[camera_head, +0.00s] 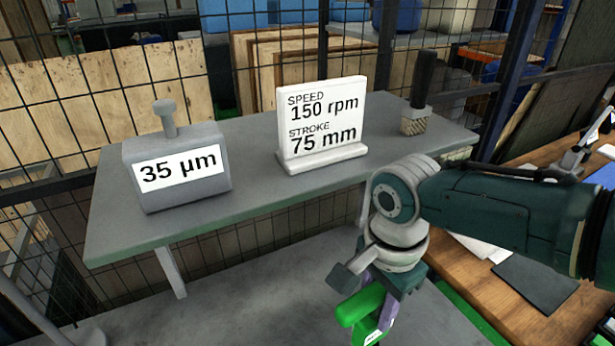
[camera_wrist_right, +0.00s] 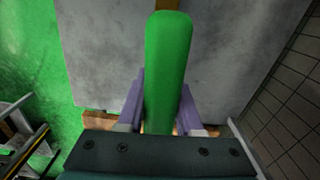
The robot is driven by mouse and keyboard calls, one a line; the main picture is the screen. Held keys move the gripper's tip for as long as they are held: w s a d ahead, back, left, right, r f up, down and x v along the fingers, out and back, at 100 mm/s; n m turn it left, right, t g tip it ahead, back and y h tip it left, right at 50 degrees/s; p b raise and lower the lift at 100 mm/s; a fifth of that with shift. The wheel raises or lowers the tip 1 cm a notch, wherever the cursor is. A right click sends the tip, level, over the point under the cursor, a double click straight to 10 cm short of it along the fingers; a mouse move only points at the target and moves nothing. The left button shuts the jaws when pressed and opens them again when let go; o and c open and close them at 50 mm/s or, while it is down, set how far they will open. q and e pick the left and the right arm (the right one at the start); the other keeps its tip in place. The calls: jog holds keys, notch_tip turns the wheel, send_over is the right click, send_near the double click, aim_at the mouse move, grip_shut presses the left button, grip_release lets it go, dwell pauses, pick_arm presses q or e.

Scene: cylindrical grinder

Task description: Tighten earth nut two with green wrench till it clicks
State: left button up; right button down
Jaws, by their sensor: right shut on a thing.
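My right gripper (camera_head: 368,290) shows at the lower middle of the head view, pointing down. It is shut on the green wrench (camera_head: 362,306), whose thick green body sticks out from between the fingers. In the right wrist view the green wrench (camera_wrist_right: 168,65) stands between the two purple fingers of my right gripper (camera_wrist_right: 160,105). The lower part of the wrench is cut off by the head view's bottom edge. No earth nut can be made out in either view. My left gripper is not in view.
A grey shelf (camera_head: 250,220) holds a grey block labelled 35 µm (camera_head: 178,168), a white sign (camera_head: 320,125) and a dark-handled brush (camera_head: 418,95). A lower grey surface (camera_head: 260,305) lies beneath. A wooden bench (camera_head: 530,318) is at the right. A wire mesh fence (camera_head: 130,90) stands behind.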

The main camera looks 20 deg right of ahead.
jog(key=shift+s+f+m+p, duration=0.1)
jog(key=shift+m+p, duration=0.3)
jog(key=shift+m, duration=1.1)
jog(key=shift+n, duration=0.5)
notch_tip(320, 180, up, 3)
jog(key=p, duration=0.3)
notch_tip(320, 180, up, 2)
jog(key=shift+r+p, duration=0.1)
jog(key=shift+p, duration=1)
